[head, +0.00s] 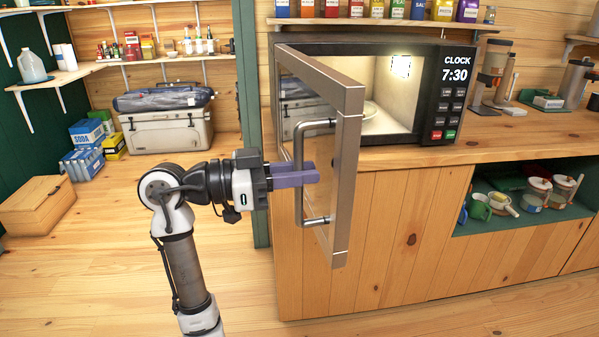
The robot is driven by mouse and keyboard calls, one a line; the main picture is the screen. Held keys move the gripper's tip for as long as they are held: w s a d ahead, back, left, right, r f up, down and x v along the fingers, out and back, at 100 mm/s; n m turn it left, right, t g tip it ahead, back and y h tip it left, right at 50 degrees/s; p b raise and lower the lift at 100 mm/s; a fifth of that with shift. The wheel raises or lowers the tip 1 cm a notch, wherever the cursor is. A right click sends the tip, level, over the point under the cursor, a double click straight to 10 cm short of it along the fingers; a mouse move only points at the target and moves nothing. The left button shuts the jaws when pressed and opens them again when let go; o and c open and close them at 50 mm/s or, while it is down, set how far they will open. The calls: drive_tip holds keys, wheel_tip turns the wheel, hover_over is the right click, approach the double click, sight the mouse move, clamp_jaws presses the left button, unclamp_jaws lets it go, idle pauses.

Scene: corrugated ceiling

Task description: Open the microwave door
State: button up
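The door's handle (312,220) is a bent metal bar on the door's outer face. My gripper (312,174) reaches in from the left, and its purple fingers cross in front of the middle of the handle's bar. The fingers hide that part of the bar, so I cannot tell whether they grip it or touch it.
The wooden counter (500,140) runs right, with coffee equipment (495,75) on it and mugs (480,207) in an open shelf below. A spice shelf (360,20) is above the microwave. A cooler (167,130) and boxes stand at the back left. The floor in front is clear.

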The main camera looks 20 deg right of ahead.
drive_tip(key=shift+o, duration=1.2)
drive_tip(key=w+a+b, duration=0.2)
drive_tip(key=a, duration=1.1)
drive_tip(key=shift+w+a, duration=0.2)
drive_tip(key=shift+a, duration=0.1)
